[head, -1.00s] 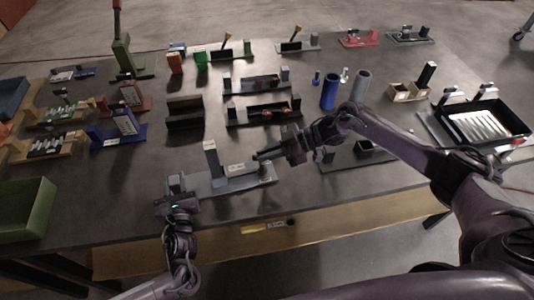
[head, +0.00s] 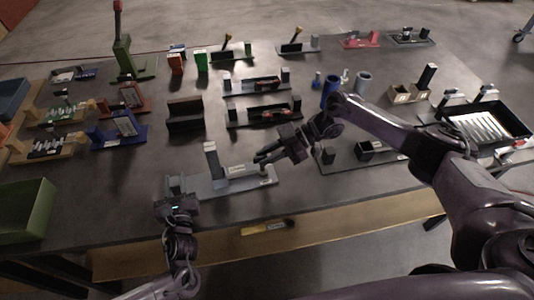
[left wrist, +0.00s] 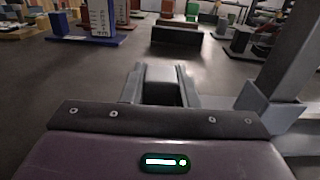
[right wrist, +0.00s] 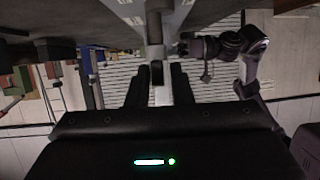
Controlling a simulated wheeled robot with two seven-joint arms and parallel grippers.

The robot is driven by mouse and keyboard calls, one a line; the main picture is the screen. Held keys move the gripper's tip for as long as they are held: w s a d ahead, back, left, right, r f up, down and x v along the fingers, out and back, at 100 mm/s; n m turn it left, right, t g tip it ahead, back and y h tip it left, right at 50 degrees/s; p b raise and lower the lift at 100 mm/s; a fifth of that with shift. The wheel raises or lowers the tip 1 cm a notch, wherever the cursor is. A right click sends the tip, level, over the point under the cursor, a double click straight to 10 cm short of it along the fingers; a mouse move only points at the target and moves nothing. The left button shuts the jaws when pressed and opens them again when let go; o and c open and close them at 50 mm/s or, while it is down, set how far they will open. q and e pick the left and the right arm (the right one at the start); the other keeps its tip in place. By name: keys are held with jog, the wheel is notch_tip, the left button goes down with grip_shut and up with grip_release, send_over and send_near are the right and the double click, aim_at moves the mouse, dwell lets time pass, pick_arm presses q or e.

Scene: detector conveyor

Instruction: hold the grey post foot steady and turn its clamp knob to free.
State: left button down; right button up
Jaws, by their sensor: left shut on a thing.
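The grey post foot (head: 235,183) lies along the near part of the table, with an upright post (head: 211,160) and a pale label on it. My left gripper (head: 178,186) is shut on the grey block at its left end; the left wrist view shows that block (left wrist: 160,76) between the fingers and the post (left wrist: 293,50) to the right. My right gripper (head: 259,160) is open at the foot's right end, by the clamp knob (head: 265,169). In the right wrist view the grey cylindrical knob (right wrist: 154,35) shows between the parted fingers; I cannot tell whether they touch it.
A black holder (head: 265,113) and a dark block (head: 185,113) stand behind the foot. A dark fixture (head: 345,158) lies to the right, close to my right arm. A green bin (head: 25,210) stands at the near left. The table's front edge is close to the foot.

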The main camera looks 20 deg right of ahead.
jog(key=shift+o, duration=1)
jog(key=shift+r, duration=0.1)
notch_tip(320, 180, up, 10)
pick_arm(q)
jog(key=c, duration=1)
grip_release()
jog(key=shift+c, duration=0.2)
